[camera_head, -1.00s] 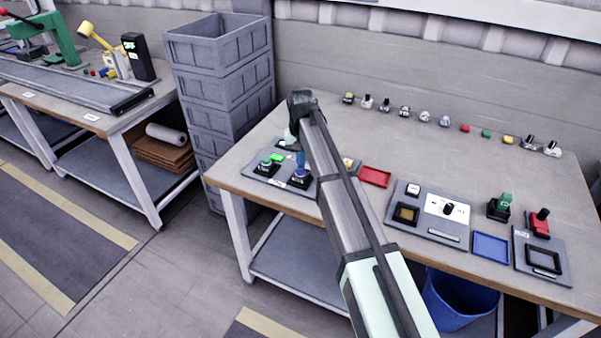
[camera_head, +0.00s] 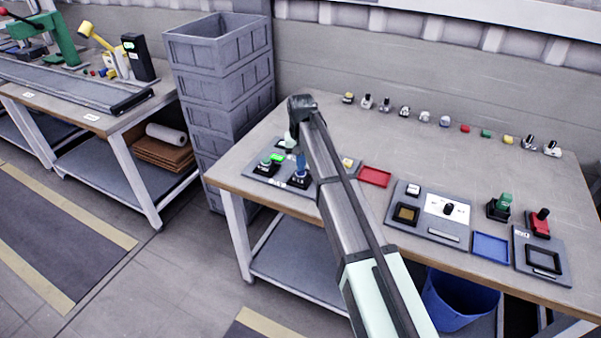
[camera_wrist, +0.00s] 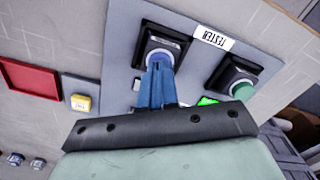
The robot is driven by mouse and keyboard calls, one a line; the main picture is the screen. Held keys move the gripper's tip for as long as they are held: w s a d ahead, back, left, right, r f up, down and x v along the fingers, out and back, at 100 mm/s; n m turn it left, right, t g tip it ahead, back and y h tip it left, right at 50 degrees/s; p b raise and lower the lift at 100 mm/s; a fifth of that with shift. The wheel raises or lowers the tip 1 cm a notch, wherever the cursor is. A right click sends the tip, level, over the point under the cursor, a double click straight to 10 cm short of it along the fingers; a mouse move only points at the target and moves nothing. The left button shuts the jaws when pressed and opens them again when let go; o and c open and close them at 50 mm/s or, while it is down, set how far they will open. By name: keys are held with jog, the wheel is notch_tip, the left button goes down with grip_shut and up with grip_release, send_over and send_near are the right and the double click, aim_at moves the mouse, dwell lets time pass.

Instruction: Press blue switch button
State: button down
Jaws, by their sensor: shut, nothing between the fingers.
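The blue switch button (camera_wrist: 168,45) sits in a square black housing on the grey tester panel in the wrist view. In the head view its black housing (camera_head: 299,182) shows near the table's front left, with the button mostly hidden by my fingers. My gripper (camera_wrist: 160,64) has its blue fingers shut together and empty. The fingertips are right at the button and overlap its lower edge in the wrist view. I cannot tell whether they touch or press it. In the head view my gripper (camera_head: 301,162) points down over the housing.
A green button (camera_wrist: 242,91) in a black housing is beside it on the panel, with a lit green display (camera_wrist: 207,101) nearby. A yellow button (camera_wrist: 81,102) and a red tray (camera_wrist: 30,78) lie to the other side. Grey crates (camera_head: 222,85) stand left of the table.

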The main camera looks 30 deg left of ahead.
jog(key=shift+f, duration=0.3)
dwell(0.6)
jog(key=shift+r, duration=3.5)
notch_tip(320, 180, up, 6)
